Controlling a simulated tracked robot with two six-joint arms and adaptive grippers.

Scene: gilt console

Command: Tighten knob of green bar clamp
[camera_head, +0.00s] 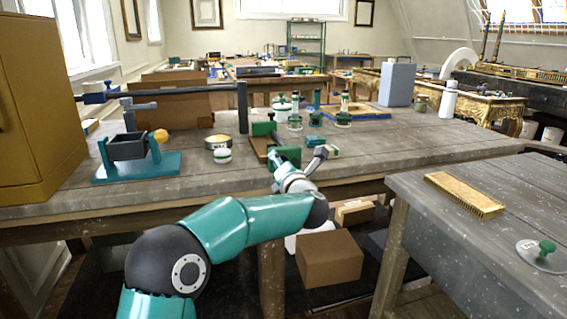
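The green bar clamp (287,156) lies on the long grey wooden bench, with one green jaw block near the front edge and another farther back. A brown wooden piece (262,146) sits between or beside the blocks. My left arm comes in from the lower left, and its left gripper (300,173) is at the clamp's near end, close to the front block. A grey part reaches up to the right there. The knob is hidden or too small to make out, and I cannot tell whether the fingers are shut on it. My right gripper is not in view.
A second table (480,250) at the right holds a brush (464,195).

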